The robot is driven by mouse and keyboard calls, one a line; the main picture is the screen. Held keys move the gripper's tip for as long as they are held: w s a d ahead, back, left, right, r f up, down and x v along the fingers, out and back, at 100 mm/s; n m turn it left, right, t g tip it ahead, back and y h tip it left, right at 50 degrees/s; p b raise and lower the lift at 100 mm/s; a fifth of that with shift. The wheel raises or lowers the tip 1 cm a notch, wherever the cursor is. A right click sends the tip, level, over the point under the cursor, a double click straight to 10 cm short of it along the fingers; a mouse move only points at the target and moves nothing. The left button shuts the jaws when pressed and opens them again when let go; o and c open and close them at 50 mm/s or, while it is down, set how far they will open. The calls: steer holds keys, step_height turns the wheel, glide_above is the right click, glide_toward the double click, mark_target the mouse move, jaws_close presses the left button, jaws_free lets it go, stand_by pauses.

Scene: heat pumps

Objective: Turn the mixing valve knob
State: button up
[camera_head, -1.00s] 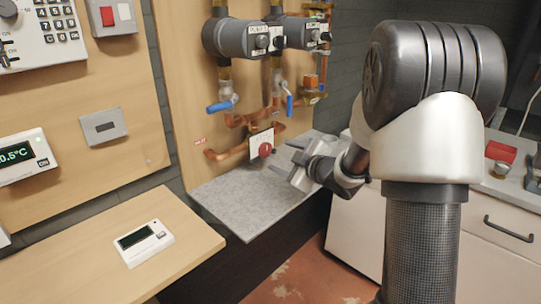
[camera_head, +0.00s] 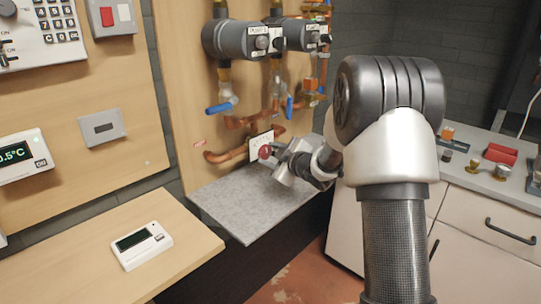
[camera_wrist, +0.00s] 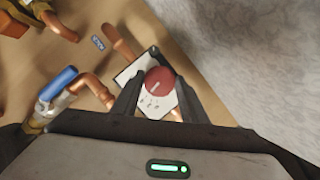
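The mixing valve knob (camera_head: 265,152) is round and red. It sits in front of a white square plate on the copper pipework, low on the wooden panel. In the wrist view the knob (camera_wrist: 160,82) shows whole, with a pale mark on its face, between my two dark fingertips. My gripper (camera_head: 273,153) is right at the knob, coming from the right in the head view. In the wrist view my gripper (camera_wrist: 159,84) is open, one finger on each side of the knob. I cannot tell whether the fingers touch it.
Blue-handled valves (camera_head: 221,106) and grey pumps (camera_head: 243,38) are above the knob. A grey slab (camera_head: 240,205) lies below my gripper. A white thermostat (camera_head: 141,245) rests on the wooden shelf at left. A counter with a red box (camera_head: 500,154) stands at right.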

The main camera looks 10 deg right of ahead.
steer(key=shift+c, duration=1.3)
steer(key=r+p, duration=0.1)
steer(key=p, duration=0.2)
steer(key=shift+m+g, duration=0.3)
steer(key=shift+d+m+y+p, duration=0.1)
steer(key=shift+m+y+p, duration=0.2)
steer(key=shift+p, duration=0.6)
steer(key=m+p, duration=0.1)
steer(key=p, duration=0.2)
steer(key=shift+g, duration=0.4)
steer(key=shift+f+m+y+p, duration=0.3)
steer(key=shift+f+p, duration=0.05)
steer(key=shift+p, duration=0.3)
steer(key=shift+f, duration=0.1)
steer(key=o, duration=1.1)
